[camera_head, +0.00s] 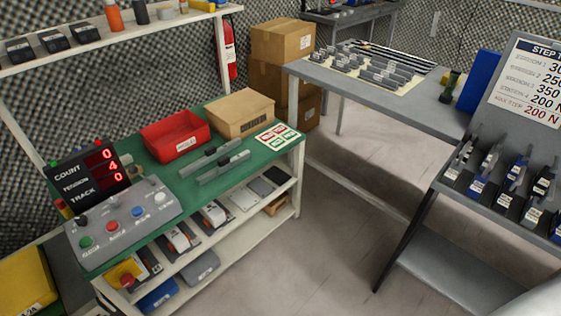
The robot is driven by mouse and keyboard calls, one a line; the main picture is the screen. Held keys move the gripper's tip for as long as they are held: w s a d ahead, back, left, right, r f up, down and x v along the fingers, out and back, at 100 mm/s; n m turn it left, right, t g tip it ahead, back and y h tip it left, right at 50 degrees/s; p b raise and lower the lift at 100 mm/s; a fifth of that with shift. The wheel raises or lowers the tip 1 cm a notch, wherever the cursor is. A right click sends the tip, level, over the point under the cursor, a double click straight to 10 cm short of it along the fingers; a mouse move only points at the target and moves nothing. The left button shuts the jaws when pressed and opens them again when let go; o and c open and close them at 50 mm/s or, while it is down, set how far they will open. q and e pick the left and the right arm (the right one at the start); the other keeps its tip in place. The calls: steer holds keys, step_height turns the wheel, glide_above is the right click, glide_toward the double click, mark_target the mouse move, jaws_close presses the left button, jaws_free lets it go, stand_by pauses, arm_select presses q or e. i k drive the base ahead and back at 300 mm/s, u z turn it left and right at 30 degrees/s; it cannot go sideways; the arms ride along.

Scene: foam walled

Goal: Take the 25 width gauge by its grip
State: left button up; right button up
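No number 25 is readable on any gauge-like piece, so I cannot tell which thing is the 25 width gauge. Two long grey bars (222,168) with raised dark parts lie side by side on the green bench top (150,180). Several grey blocks and bars (375,70) lie in rows on a pale mat on the grey table (430,108). Several handled tools with small labels (510,185) stand in the dark sloped rack at the right. Neither of my grippers is in view.
On the green bench stand a red bin (176,137), a cardboard box (238,113), a button panel (125,222) and a display (88,177). Stacked cartons (283,42) stand behind. A sign board (530,80) rises above the rack. The floor (320,235) between is clear.

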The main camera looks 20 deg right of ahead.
mark_target(226, 163)
steer(key=z, duration=1)
steer(key=i, duration=2.15)
steer(key=u, duration=2.25)
